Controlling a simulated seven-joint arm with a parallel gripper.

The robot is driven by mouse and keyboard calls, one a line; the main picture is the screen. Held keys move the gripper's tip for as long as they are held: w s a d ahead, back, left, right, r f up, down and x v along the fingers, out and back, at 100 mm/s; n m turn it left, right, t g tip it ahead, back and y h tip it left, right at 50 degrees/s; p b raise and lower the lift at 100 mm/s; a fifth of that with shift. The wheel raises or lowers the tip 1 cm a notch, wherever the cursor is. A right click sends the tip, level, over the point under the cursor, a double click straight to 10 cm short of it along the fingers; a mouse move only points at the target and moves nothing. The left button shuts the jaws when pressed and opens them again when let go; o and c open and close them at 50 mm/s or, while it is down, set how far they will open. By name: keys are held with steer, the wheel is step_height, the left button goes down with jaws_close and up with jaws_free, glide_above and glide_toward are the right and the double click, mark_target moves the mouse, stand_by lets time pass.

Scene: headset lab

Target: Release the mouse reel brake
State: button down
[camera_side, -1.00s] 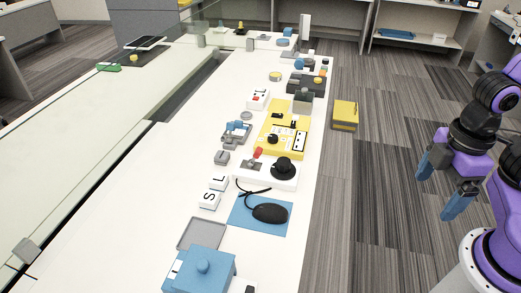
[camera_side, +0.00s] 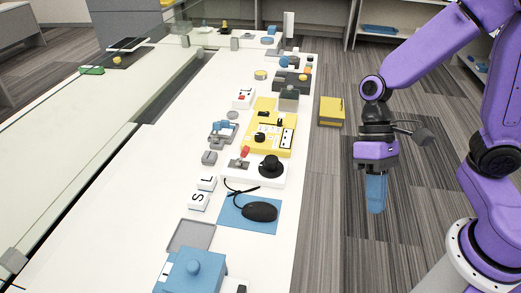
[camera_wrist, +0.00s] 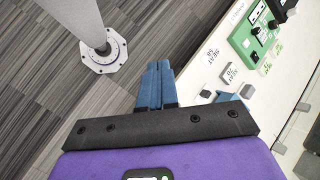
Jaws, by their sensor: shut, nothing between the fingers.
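A black mouse (camera_side: 260,211) lies on a blue mat (camera_side: 231,219) on the white table in the side view. Its black cord curls up and left toward a white box (camera_side: 249,178). The box has a round black knob (camera_side: 271,166) and a small grey lever part with a red tip (camera_side: 245,151) at its upper left. I cannot tell for sure which part is the brake. My gripper (camera_side: 376,205) hangs over the floor to the right of the table, well apart from the box, fingers down. The wrist view shows its blue fingers (camera_wrist: 157,82) together and empty.
A yellow device (camera_side: 269,127) stands behind the white box. A grey tray (camera_side: 191,235) and a blue block (camera_side: 193,270) are at the near end. A yellow box (camera_side: 332,111) is right of the table. The wrist view shows a green panel (camera_wrist: 257,35) and small labelled blocks.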

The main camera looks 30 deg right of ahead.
steer(key=w+a+f+m+t+y, duration=0.25)
steer(key=w+m+y, duration=0.25)
steer(key=w+m, duration=0.3)
steer(key=w+a+f+m+t+y, duration=0.2)
steer(key=w+a+f+m+y, duration=0.3)
steer(key=w, duration=0.6)
steer(key=m+t+h, duration=0.4)
steer(key=m+t, duration=0.8)
steer(key=m, duration=0.4)
glide_toward(242, 156)
steer(key=s+d+r, duration=0.2)
steer(key=d, duration=0.4)
steer(key=shift+f+g, duration=0.15)
steer(key=shift+g, duration=0.1)
steer(key=shift+w+a, duration=0.1)
steer(key=x, duration=0.9)
steer(key=shift+w+a, duration=0.25)
steer(key=shift+a, duration=0.1)
